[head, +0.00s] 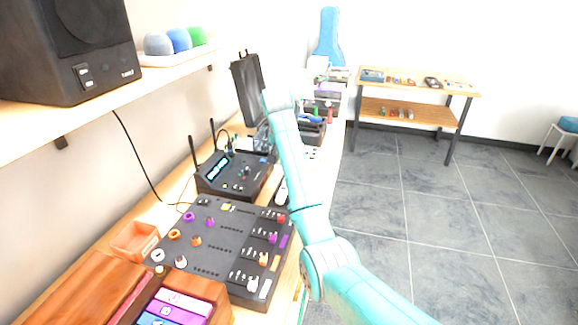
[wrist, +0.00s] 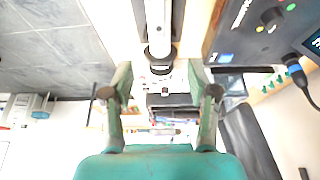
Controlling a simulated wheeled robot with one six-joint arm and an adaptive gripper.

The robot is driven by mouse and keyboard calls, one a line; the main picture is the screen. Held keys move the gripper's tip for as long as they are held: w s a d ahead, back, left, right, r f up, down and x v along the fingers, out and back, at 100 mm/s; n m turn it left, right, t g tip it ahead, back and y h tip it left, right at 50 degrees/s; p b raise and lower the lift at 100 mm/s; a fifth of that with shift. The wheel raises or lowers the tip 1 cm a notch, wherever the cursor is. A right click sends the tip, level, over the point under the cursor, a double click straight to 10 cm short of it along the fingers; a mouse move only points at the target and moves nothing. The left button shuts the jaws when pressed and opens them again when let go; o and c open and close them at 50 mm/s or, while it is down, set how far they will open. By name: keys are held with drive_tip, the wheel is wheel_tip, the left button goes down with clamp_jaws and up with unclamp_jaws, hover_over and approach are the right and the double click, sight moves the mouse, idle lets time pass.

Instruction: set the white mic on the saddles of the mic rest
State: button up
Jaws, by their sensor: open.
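The white mic (wrist: 158,28) shows in the wrist view at the top middle, a pale body with a dark head end. A white piece beside the dark console in the head view (head: 282,192) looks like it, partly covered by my arm. My gripper (wrist: 160,78) is open and empty, with its two fingers apart on either side of the mic's dark end in the picture. I cannot tell how far the mic is from the fingers. In the head view my arm hides most of the gripper. I cannot make out the mic rest with its saddles.
A dark console (head: 235,175) with a screen and antennas stands left of my arm. In front are a knobbed panel (head: 215,235), an orange bin (head: 135,241) and wooden boxes. A shelf with a speaker (head: 75,45) overhangs the left. Open floor (head: 430,220) lies to the right.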

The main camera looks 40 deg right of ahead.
drive_tip(key=shift+v, duration=2.15)
drive_tip(key=shift+s, duration=0.1)
